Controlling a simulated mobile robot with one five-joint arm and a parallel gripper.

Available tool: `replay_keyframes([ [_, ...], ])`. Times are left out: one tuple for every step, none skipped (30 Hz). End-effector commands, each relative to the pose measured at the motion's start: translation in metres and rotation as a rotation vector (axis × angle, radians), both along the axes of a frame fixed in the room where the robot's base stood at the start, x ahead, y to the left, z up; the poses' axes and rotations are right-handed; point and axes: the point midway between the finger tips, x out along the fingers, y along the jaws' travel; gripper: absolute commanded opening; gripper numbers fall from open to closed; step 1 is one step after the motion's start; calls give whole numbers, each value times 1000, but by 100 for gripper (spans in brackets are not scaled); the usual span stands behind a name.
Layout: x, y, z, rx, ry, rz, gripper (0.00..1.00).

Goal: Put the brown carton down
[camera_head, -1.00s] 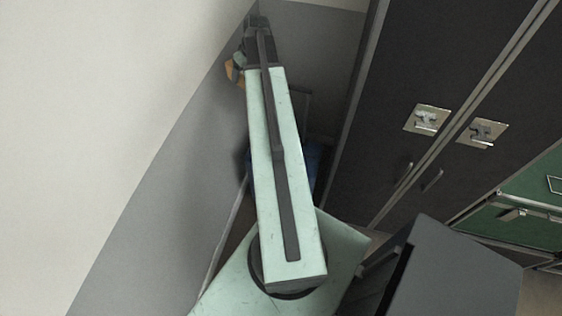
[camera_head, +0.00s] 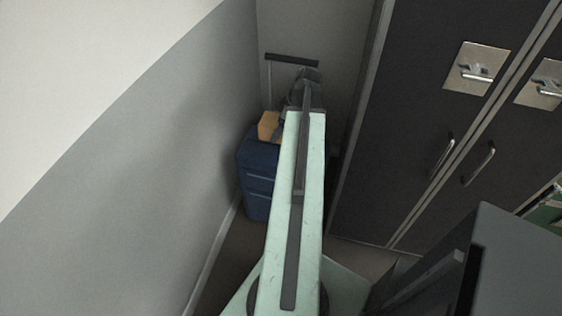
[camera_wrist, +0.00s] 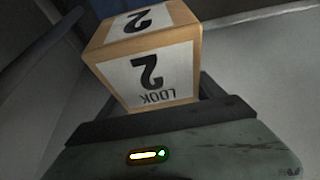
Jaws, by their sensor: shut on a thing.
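The brown carton (camera_head: 267,127) shows in part in the head view, left of my forearm, at the top of a blue case. In the wrist view the carton (camera_wrist: 150,70) fills the upper middle, with white labels reading "2" and "LOOK". My gripper (camera_head: 284,124) is shut on the carton, and my arm largely hides it in the head view. The carton appears over or against the blue case (camera_head: 257,177); I cannot tell whether they touch.
A thin upright frame with a dark handle (camera_head: 291,60) rises behind the blue case. A grey wall (camera_head: 205,130) is close on the left. Dark cabinet doors (camera_head: 400,130) with metal latches stand on the right. Some floor (camera_head: 226,255) shows in front of the case.

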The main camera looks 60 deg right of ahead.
Motion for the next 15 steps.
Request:
replay_keyframes([
  [0,0,0,0,0,0,14],
  [0,0,-2,0,0,0,14],
  [0,0,-7,0,0,0,14],
  [0,0,-12,0,0,0,14],
  [0,0,-18,0,0,-1,14],
  [0,0,-27,0,0,-1,14],
  [1,0,-34,0,0,-1,14],
  [1,0,-41,0,0,-1,14],
  [1,0,-51,0,0,-1,14],
  [1,0,-57,-1,0,-1,14],
  [1,0,-61,-1,0,-1,14],
  [1,0,-65,-1,0,-1,14],
  [1,0,-66,-1,0,-1,14],
  [1,0,-65,-1,0,-1,14],
  [1,0,-64,-1,0,-1,14],
])
